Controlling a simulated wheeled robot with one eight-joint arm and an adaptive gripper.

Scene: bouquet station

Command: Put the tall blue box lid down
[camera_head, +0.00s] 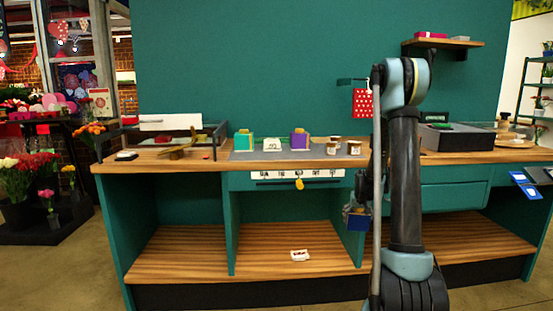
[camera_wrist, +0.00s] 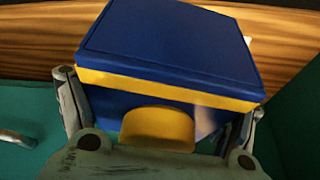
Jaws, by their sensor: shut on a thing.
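The tall blue lid (camera_wrist: 170,45) fills the middle of the wrist view, with a yellow band along its edge and a rounded yellow tab on the near side. My gripper (camera_wrist: 160,125) has one finger at each side of the blue piece and is shut on it. I cannot tell whether a box body is joined below the lid. In the head view a small blue piece (camera_head: 356,218) shows beside my arm, in front of the bench and below the counter top. My fingers there are mostly hidden by the arm.
The wooden counter holds a grey mat (camera_head: 260,156), a green box (camera_head: 244,141), a purple box (camera_head: 299,139), small jars (camera_head: 354,148) and a black tray (camera_head: 470,140). The lower shelf (camera_head: 265,240) is mostly clear, with a small white item (camera_head: 299,255).

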